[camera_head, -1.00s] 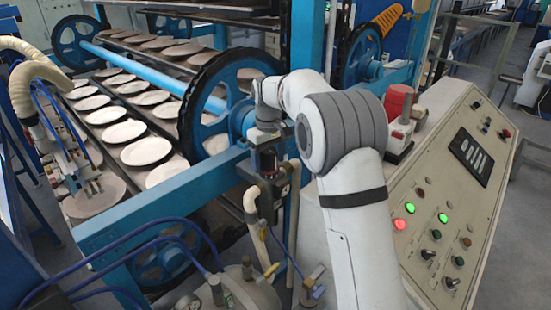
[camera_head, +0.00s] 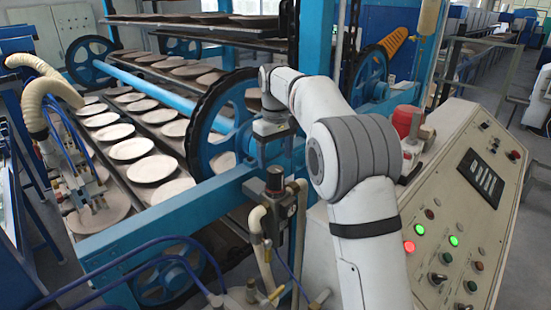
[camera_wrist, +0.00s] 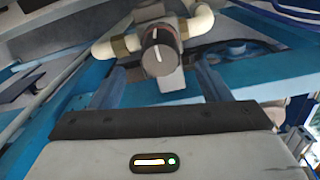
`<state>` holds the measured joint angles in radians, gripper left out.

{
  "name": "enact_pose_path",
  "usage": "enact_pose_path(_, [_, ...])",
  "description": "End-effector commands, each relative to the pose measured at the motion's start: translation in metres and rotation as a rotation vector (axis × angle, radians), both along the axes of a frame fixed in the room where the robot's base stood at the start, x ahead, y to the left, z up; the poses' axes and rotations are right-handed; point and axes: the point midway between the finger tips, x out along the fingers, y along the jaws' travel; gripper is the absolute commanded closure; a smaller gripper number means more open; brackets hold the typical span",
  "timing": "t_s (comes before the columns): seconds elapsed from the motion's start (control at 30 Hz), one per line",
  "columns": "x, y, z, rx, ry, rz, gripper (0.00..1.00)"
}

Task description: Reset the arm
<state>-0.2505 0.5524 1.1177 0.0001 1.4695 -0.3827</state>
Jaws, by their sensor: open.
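My white arm reaches from the lower middle of the head view up to a bent wrist. My gripper (camera_head: 272,160) hangs at the wrist's end, pointing down near the blue frame. Its fingers are apart with nothing seen between them in the head view. In the wrist view, the gripper (camera_wrist: 160,80) shows two bluish fingers spread to either side. A valve with a black knob (camera_wrist: 160,50) appears between and beyond them. The same valve (camera_head: 273,183) stands just below the gripper in the head view. I cannot tell whether they touch.
The plate dryer's blue frame (camera_head: 165,215) and blue wheel (camera_head: 222,125) are close to my gripper. Plates (camera_head: 155,167) lie in rows on the racks. A control panel (camera_head: 450,215) with lit buttons stands right. A hose-fed suction device (camera_head: 85,185) is at left.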

Motion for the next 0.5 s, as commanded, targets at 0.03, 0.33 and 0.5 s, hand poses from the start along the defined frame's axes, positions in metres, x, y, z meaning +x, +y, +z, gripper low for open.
enact_pose_path(0.03, [0.0, 0.0, 0.0, 0.0, 0.0, 0.0, 0.3])
enact_pose_path(0.33, [-0.033, -0.026, 0.014, 0.009, -0.036, -0.072, 0.3])
enact_pose_path(0.5, [-0.09, -0.062, 0.023, 0.023, -0.086, -0.181, 0.3])
